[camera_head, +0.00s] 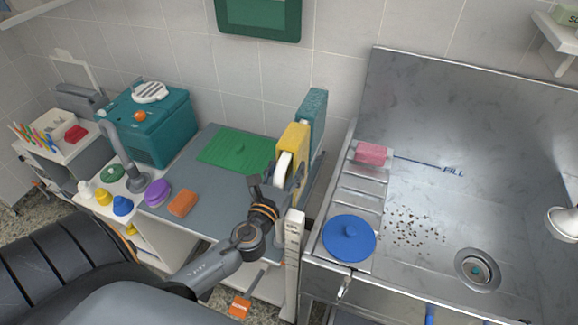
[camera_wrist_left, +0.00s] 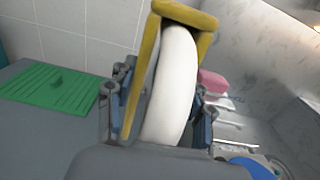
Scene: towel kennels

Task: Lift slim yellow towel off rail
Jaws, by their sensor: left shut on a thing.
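The slim yellow towel (camera_head: 295,138) stands at the right edge of the grey worktop, folded over like an upside-down U. In the left wrist view the yellow towel (camera_wrist_left: 183,12) arches over a rounded white piece (camera_wrist_left: 171,90). My left gripper (camera_head: 275,178) is at the towel's near end, with its fingers on either side of the towel and the white piece. It is shut on the towel. The lower part of the towel is hidden by the gripper. I cannot tell whether the towel is clear of its rail. My right gripper is not in view.
A teal towel (camera_head: 314,107) hangs just behind the yellow one. A green mat (camera_head: 237,151), an orange block (camera_head: 182,203) and a purple round thing (camera_head: 157,193) lie on the worktop (camera_head: 220,190). A steel sink (camera_head: 430,190) with a blue lid (camera_head: 349,239) is on the right.

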